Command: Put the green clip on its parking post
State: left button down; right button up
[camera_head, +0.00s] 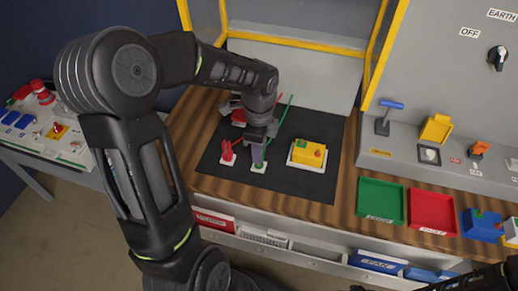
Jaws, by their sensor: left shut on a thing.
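My left gripper (258,152) points down over the dark mat and is shut on the green clip, which is mostly hidden between the fingers. A green lead (286,112) rises behind the gripper. The green parking post (259,167) on its white base is directly under the fingertips. I cannot tell whether the clip touches the post or is seated on it. The red clip (227,151) stands upright on a white base just left of the gripper. Only a dark part of my right arm shows at the bottom right corner; its fingers are not seen.
A yellow box (309,152) with a green and a red part stands right of the gripper on the mat (290,185). Green (380,202) and red (432,211) trays lie farther right. A yellow-framed clear guard (290,75) stands behind.

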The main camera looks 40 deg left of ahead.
dwell(0.4)
pick_arm(q)
jog(key=shift+f+b, duration=0.45)
jog(key=shift+f, duration=0.3)
jog(key=shift+f, duration=0.2)
jog(key=shift+f, duration=0.15)
jog(key=shift+f, duration=0.15)
jog(key=c, duration=1.1)
grip_release()
